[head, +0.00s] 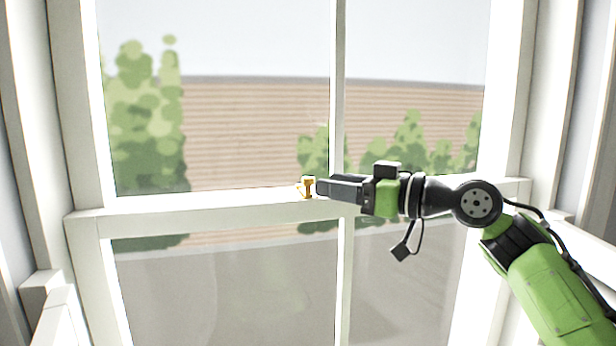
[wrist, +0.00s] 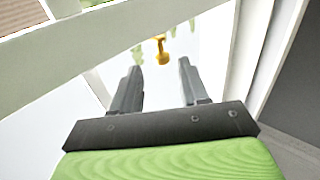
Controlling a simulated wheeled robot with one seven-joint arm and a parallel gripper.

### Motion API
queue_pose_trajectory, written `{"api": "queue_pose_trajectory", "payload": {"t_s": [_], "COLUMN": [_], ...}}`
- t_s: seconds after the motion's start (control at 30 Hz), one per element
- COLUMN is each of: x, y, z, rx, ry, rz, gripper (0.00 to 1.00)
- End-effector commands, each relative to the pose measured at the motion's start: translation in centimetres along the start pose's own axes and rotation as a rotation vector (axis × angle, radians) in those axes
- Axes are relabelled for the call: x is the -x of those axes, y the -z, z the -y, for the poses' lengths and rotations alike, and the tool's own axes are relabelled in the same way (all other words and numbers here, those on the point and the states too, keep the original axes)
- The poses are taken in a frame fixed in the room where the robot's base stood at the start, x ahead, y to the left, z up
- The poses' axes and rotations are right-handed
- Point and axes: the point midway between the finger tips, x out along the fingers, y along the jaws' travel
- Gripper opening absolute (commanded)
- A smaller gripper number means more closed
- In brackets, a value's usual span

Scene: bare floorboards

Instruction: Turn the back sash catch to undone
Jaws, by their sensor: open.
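The sash catch (head: 307,187) is a small brass-yellow fitting on the white meeting rail (head: 200,210) of the window. It also shows in the wrist view (wrist: 161,48), beyond the fingertips and roughly centred between them. My gripper (head: 320,188) reaches in from the right in the head view, its fingertips close to the catch. In the wrist view my gripper (wrist: 158,72) has its two dark fingers spread apart with nothing between them. Whether a fingertip touches the catch is unclear. Only one catch shows.
White window frame posts stand at left (head: 82,100) and right (head: 512,90). A vertical glazing bar (head: 338,80) rises just behind my gripper. Glass panes fill the window above and below the rail. The space left of the catch along the rail is clear.

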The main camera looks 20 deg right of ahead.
Motion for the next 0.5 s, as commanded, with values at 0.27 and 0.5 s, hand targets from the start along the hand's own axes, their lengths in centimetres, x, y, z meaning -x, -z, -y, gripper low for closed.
{"api": "queue_pose_trajectory", "payload": {"t_s": [0.27,0.5], "x": [-5.3,-6.0], "y": [0.3,0.1], "z": [0.1,0.0], "rx": [-0.001,-0.001], "ry": [0.002,-0.001], "rz": [0.000,0.001], "gripper": [0.44,0.44]}}
